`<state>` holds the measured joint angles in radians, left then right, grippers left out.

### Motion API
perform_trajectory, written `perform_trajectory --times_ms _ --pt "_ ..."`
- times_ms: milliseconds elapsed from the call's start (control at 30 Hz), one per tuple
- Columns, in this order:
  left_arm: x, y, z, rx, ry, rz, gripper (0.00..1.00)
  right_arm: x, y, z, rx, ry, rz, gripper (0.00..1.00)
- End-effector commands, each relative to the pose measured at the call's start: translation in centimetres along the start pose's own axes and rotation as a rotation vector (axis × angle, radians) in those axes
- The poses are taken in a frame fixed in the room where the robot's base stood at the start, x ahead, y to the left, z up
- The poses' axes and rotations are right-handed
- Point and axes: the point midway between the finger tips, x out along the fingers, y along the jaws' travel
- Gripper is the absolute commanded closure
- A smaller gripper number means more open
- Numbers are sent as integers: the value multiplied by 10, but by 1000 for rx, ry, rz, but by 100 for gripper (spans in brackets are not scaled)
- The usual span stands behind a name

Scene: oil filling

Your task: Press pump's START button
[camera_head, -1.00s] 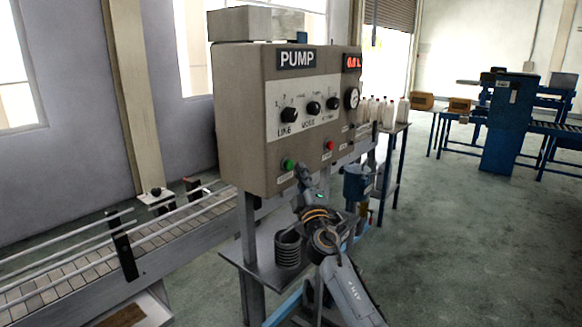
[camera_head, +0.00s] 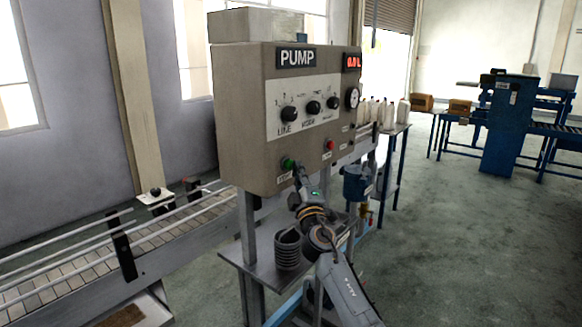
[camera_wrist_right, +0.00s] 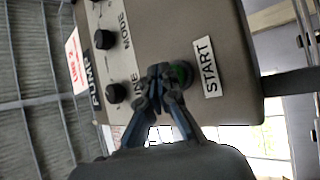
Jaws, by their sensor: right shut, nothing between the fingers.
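The pump control box (camera_head: 240,130) stands at the centre of the head view. Its green START button (camera_head: 288,163) is at the lower left of the front face, with a red button (camera_head: 330,145) to its right. My right gripper (camera_head: 297,168) is shut and empty, its fingertips right by the green button. In the right wrist view the shut fingertips (camera_wrist_right: 160,72) overlap the green button (camera_wrist_right: 181,74), beside the START label (camera_wrist_right: 207,67), and hide part of it. I cannot tell whether they touch it. My left gripper is not in view.
The box carries several black knobs (camera_head: 313,107), a gauge (camera_head: 352,98) and a red display (camera_head: 353,62). Below are a metal shelf with a coil (camera_head: 288,250) and a blue vessel (camera_head: 357,184). A conveyor (camera_head: 60,275) runs at left. The floor at right is open.

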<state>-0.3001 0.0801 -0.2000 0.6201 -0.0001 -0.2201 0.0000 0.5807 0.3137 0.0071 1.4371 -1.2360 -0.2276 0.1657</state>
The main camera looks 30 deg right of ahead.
Motion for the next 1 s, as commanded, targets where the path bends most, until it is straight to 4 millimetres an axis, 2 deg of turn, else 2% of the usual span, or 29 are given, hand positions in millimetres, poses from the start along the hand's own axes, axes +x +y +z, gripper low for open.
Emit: perform_trajectory --times_ms 1000 --pt "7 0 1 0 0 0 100 7 -5 -6 0 1 0 100"
